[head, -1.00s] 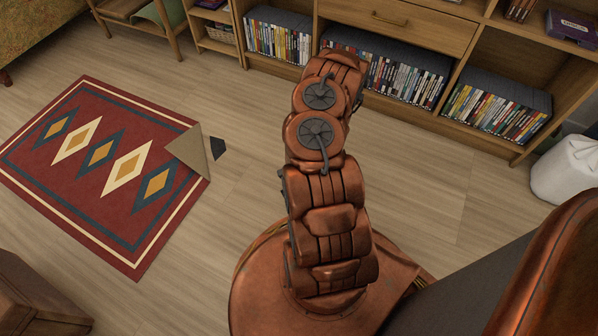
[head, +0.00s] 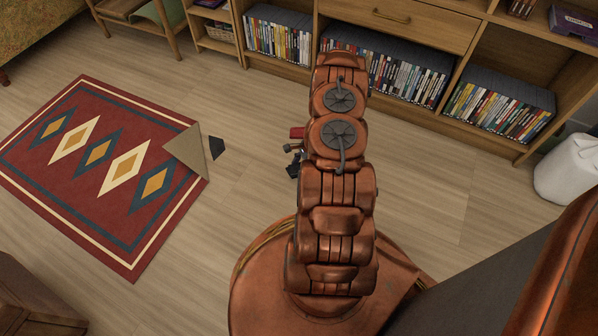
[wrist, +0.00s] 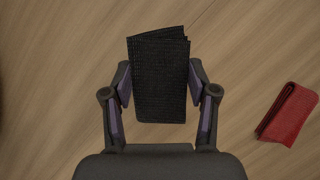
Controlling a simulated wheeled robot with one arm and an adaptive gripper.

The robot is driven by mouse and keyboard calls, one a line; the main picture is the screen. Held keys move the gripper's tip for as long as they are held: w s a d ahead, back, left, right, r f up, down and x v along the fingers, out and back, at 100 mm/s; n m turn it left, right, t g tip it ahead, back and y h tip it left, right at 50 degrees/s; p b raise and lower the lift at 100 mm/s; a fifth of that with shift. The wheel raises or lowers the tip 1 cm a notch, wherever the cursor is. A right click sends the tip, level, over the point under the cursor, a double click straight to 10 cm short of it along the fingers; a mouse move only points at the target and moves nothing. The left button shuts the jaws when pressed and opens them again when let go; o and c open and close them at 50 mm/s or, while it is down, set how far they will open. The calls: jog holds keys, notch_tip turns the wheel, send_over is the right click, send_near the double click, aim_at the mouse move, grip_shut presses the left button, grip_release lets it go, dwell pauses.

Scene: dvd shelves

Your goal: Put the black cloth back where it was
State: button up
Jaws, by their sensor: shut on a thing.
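The black cloth (wrist: 160,100) is a folded, textured dark rectangle in the wrist view. My gripper (wrist: 160,76) has a finger on each side of it and is shut on it. Wooden floor shows all around the cloth; I cannot tell how high above the floor it is. In the head view my arm hides most of the gripper; a few dark parts (head: 294,165) show at the arm's left side. The cloth cannot be made out there.
A folded red cloth (wrist: 288,113) lies on the floor to the right in the wrist view. A red patterned rug (head: 110,190) with a folded-over corner lies left, a small dark flat piece (head: 216,147) beside it. Shelves of DVD cases (head: 395,75) stand behind.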

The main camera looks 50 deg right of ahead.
jog(key=shift+w+d, duration=0.15)
jog(key=shift+d, duration=0.15)
jog(key=shift+w+f+b, duration=0.1)
jog(key=shift+f+b, duration=1)
jog(key=shift+f, duration=0.65)
jog(key=shift+f, duration=0.15)
jog(key=o, duration=1.5)
jog(key=shift+o, duration=0.2)
